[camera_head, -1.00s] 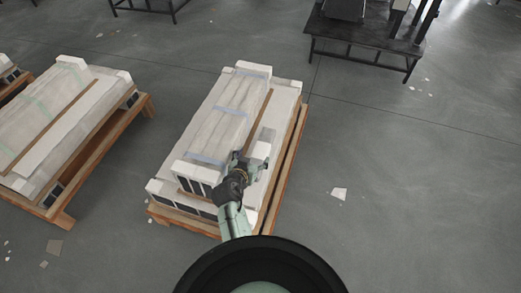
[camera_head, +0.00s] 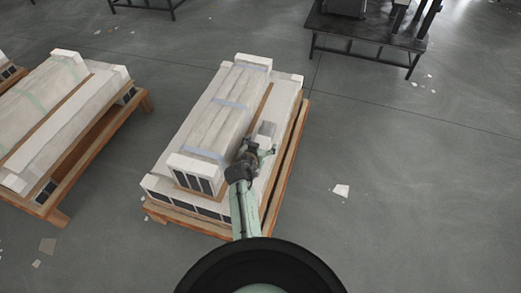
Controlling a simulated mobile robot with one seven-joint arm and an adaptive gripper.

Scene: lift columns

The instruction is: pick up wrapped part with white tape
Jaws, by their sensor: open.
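A long wrapped part (camera_head: 223,112) lies on top of a wider wrapped layer on a wooden pallet (camera_head: 283,168). Pale blue-grey tape bands cross it, and white caps cover its ends. A small grey-white piece (camera_head: 267,130) lies on the wider layer to the right of the long part, just beyond my gripper; I cannot tell exactly what it is. My gripper (camera_head: 268,150) is open over the right side of the stack, beside the long part. The fingers look empty, and contact with the layer below cannot be told.
Another wrapped stack with pale green tape (camera_head: 38,98) sits on a pallet at the left. A dark metal table (camera_head: 365,38) stands at the upper right. Small scraps (camera_head: 341,190) lie on the grey floor. Floor right of the pallet is mostly clear.

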